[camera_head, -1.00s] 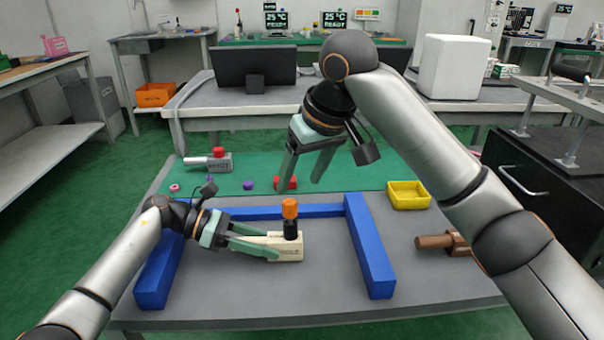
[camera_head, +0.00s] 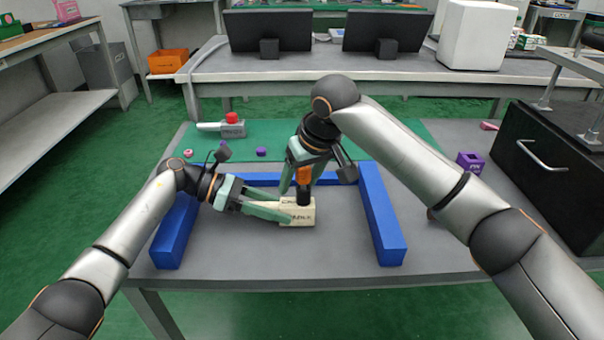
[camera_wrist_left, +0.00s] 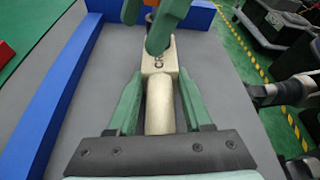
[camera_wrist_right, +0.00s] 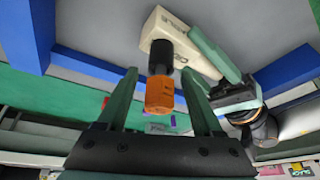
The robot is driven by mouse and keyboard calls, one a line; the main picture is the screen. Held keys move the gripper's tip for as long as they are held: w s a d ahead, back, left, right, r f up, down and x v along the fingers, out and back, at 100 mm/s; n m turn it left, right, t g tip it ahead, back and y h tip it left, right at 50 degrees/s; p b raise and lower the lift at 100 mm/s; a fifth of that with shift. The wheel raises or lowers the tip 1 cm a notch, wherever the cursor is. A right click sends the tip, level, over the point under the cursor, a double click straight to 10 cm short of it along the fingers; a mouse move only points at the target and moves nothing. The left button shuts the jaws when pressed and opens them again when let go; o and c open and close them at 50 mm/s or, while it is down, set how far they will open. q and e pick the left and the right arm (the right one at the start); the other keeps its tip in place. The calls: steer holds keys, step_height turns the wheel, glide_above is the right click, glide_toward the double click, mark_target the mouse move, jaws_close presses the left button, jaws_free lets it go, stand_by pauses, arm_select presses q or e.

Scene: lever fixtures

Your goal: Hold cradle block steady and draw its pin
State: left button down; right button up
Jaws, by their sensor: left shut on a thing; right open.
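The cream cradle block (camera_head: 300,213) stands on the grey table between blue rails. Its pin (camera_head: 303,176) stands upright in it, with a black lower part and an orange head. My left gripper (camera_head: 272,207) is shut on the block's cream handle, which also shows in the left wrist view (camera_wrist_left: 160,110). My right gripper (camera_head: 300,172) is open at the pin from above. In the right wrist view the orange head (camera_wrist_right: 160,95) lies between the fingers, with visible gaps at its sides. The pin's lower end is hidden inside the block.
Blue rails (camera_head: 383,220) flank the block on left, right and behind. A grey piece with a red knob (camera_head: 231,118) lies on the green mat at the back left. A purple part (camera_head: 470,161) is on the right, near a black cabinet (camera_head: 540,180). My right arm covers part of the table's right side.

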jaws_close()
stand_by(1.0)
steer(key=shift+a, duration=0.1)
